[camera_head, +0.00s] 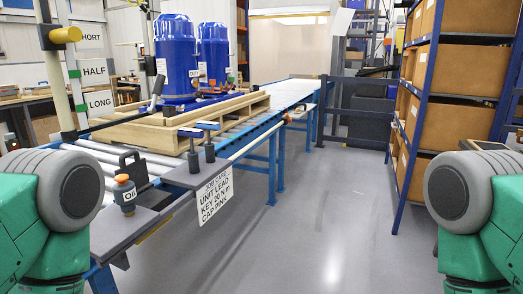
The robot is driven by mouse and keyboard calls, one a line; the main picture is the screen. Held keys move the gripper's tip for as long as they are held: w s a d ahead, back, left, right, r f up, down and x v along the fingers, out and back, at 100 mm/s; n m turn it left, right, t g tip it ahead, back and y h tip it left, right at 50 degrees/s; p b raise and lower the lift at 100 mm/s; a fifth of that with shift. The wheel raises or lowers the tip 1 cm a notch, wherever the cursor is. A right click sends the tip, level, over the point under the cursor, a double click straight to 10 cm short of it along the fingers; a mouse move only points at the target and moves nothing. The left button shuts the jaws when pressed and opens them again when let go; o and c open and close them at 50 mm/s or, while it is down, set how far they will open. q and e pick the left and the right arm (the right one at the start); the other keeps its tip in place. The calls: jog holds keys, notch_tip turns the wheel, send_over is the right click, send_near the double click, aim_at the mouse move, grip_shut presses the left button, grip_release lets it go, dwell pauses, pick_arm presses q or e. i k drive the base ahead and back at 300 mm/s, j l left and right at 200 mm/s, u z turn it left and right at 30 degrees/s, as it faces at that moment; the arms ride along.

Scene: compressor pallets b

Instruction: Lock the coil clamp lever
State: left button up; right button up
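I cannot tell for certain which part is the coil clamp lever. A dark lever-like bar (156,93) slants up beside the blue compressors at the pallet's near left. Two small black upright fittings with blue-topped bars (208,126) stand at the conveyor's near edge. A pole (60,90) at left carries a yellow-ended knob (66,35) beside SHORT, HALF and LONG signs. Only my green upper arms show at the lower left and right corners. Neither gripper is in view.
Two blue compressors (177,55) stand on a wooden pallet (150,133) on the roller conveyor (135,160). Boxed shelving (455,95) stands right; the floor between (315,200) is clear.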

aim_at(159, 84)
jog(key=u, duration=0.65)
jog(key=i+l+u, duration=0.3)
jog(key=l+u, duration=0.3)
jog(key=i+l+u, duration=0.15)
jog(key=u, duration=0.15)
jog(key=i+l+u, duration=0.1)
jog(key=l+u, duration=0.15)
jog(key=l, duration=0.25)
jog(key=l+u, duration=0.5)
jog(key=l, duration=2.5)
jog(key=i, duration=0.1)
